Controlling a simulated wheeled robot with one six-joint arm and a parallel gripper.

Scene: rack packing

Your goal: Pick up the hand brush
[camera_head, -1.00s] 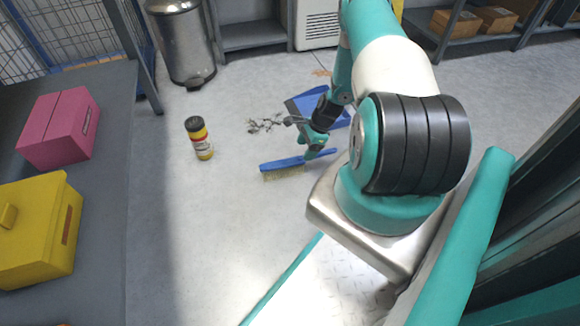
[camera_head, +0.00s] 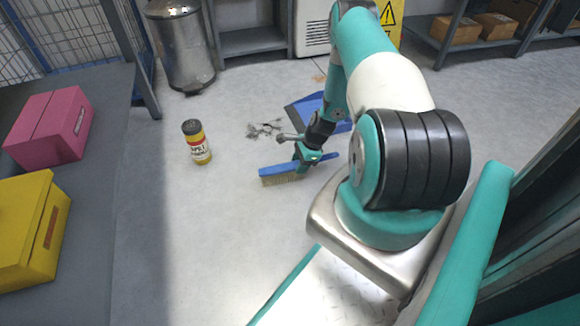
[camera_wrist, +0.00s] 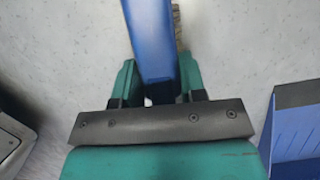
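The hand brush (camera_head: 283,173) has a blue body and pale bristles. In the head view it is low near the floor, with its bristle end to the left; I cannot tell whether it touches the floor. My gripper (camera_head: 304,163) is at its handle. In the wrist view the blue handle (camera_wrist: 152,45) runs between the two teal fingers of my gripper (camera_wrist: 158,78). Both fingers appear to press against its sides. Part of the bristles shows beyond, at the top. The far end of the brush is out of the wrist view.
A blue dustpan (camera_head: 303,110) lies behind my gripper, also at right in the wrist view (camera_wrist: 300,125). Dark debris (camera_head: 264,129) lies beside it. A bench (camera_head: 95,240) with pink and yellow boxes is at far left. Floor between is clear.

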